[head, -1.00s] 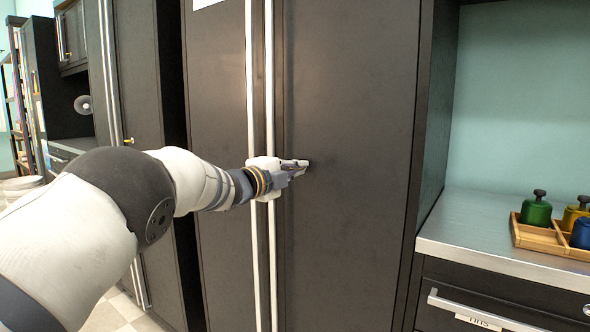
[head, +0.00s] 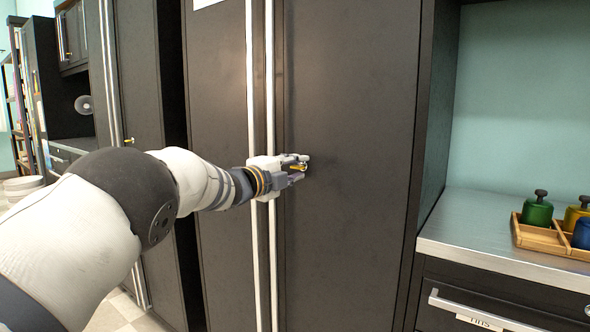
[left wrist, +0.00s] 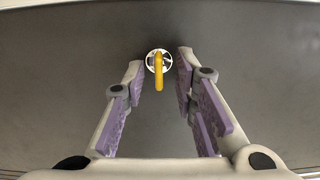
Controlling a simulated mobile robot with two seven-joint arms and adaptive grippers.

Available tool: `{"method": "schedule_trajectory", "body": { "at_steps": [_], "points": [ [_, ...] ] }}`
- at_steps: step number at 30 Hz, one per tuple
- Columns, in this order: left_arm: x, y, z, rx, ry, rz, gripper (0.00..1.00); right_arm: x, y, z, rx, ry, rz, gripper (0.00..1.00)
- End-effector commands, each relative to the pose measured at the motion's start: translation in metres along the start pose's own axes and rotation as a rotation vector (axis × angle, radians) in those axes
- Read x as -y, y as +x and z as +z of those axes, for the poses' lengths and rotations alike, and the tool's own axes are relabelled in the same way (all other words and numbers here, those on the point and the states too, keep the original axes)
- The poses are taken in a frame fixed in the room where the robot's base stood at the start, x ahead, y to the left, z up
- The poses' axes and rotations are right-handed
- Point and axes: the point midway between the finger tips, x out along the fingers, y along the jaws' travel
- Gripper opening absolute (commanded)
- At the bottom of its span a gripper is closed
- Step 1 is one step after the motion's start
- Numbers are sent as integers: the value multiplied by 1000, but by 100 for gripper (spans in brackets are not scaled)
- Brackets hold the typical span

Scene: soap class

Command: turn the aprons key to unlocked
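A yellow key (left wrist: 159,75) sits in a round pale lock plate (left wrist: 151,60) on a dark cabinet door (head: 350,220). In the left wrist view its bow hangs straight down in the picture. My left gripper (left wrist: 158,85) is open, with its two purple-padded fingers on either side of the key and a gap to each. In the head view my left gripper (head: 298,167) is at the door, and a bit of yellow shows between its fingers. My right gripper is in neither view.
Two long pale vertical handles (head: 270,235) run beside my left gripper. Another yellow key (head: 129,141) shows on a cabinet further left. A steel counter (head: 470,215) at the right bears a wooden tray (head: 530,238) with green, yellow and blue stamp-like things.

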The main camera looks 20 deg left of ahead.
Motion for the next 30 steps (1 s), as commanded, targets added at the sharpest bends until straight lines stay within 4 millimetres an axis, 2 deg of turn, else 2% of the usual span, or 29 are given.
{"method": "schedule_trajectory", "body": {
  "at_steps": [5, 8, 18, 21, 25, 30],
  "points": [
    [0, -3, 0, -1, -1, 1, 26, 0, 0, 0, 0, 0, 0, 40],
    [0, -15, 0, 0, -2, 3, 26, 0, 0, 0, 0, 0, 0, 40],
    [1, -92, 0, 2, 0, 0, 26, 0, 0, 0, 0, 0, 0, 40],
    [1, -108, 0, 0, 1, -1, 26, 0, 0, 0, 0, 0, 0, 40],
    [0, -119, 0, 0, 0, -1, 26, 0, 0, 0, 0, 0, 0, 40],
    [0, -120, 0, 0, 0, -1, 26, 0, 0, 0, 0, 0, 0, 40]
  ]
}}
